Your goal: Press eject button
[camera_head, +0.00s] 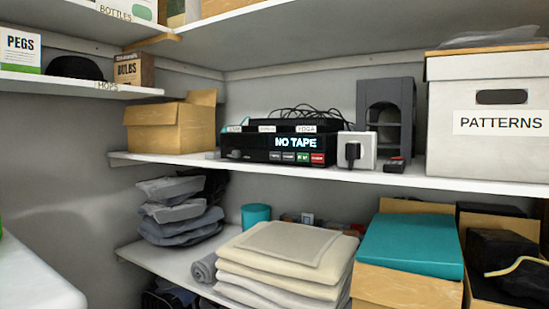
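A black tape player (255,152) stands on the middle shelf. Its lit display (296,143) reads "NO TAPE". A row of small labelled buttons runs under the display: two dark ones, a green one (303,158) and a red one (317,158) at the right end. The button lettering is too small to read, so I cannot tell which is eject. Flat black items with white labels, one reading "YOGA" (306,129), lie on top of the player. Neither of my grippers is in view.
On the middle shelf (240,163), a cardboard box (172,125) stands left of the player. A white plug box (357,150), a grey case (386,112) and a "PATTERNS" box (488,122) stand to its right. Folded cloths (275,270) lie below. The player's front looks unobstructed.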

